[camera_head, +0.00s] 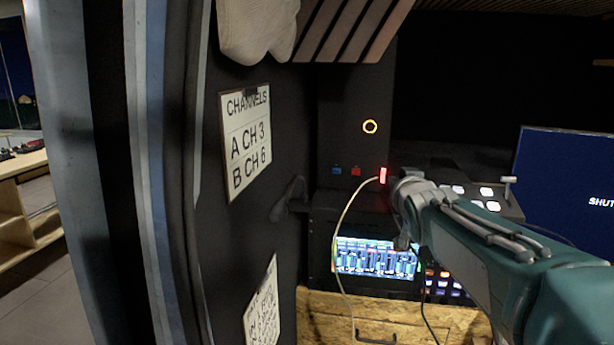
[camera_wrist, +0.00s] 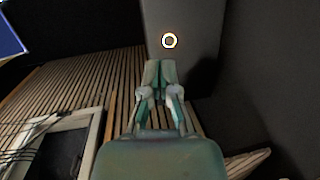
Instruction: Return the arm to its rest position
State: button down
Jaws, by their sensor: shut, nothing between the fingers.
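My arm (camera_head: 480,240) reaches in from the lower right in the head view, stretched toward the dark equipment at the back. My gripper also shows in the wrist view (camera_wrist: 159,70), with its two teal fingers together and nothing between them. In the wrist view the fingers point toward a grey panel (camera_wrist: 190,20) with a glowing ring (camera_wrist: 169,41) just beyond the tips. In the head view the ring (camera_head: 370,127) is up and left of the arm's far end. The fingertips are hard to make out there.
A door frame (camera_head: 150,150) and a dark wall with a CHANNELS sign (camera_head: 246,140) stand at left. A lit mixer screen (camera_head: 375,258) sits above a wooden drawer (camera_head: 390,318). A pale cable (camera_head: 343,215) hangs near my arm. A blue monitor (camera_head: 565,180) stands at right.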

jog(key=s+f+g, duration=0.3)
jog(key=s+f, duration=0.3)
jog(key=s, duration=0.5)
jog(key=s+a+f+g, duration=0.1)
jog(key=s+f+g, duration=0.3)
jog(key=s+f, duration=0.3)
jog(key=s+a+f+g, duration=0.1)
jog(key=s+f+g, duration=0.2)
jog(key=s+f, duration=0.4)
jog(key=s, duration=0.8)
jog(key=shift+n+g+y, duration=0.3)
jog(key=shift+n+g, duration=0.1)
jog(key=shift+d, duration=0.1)
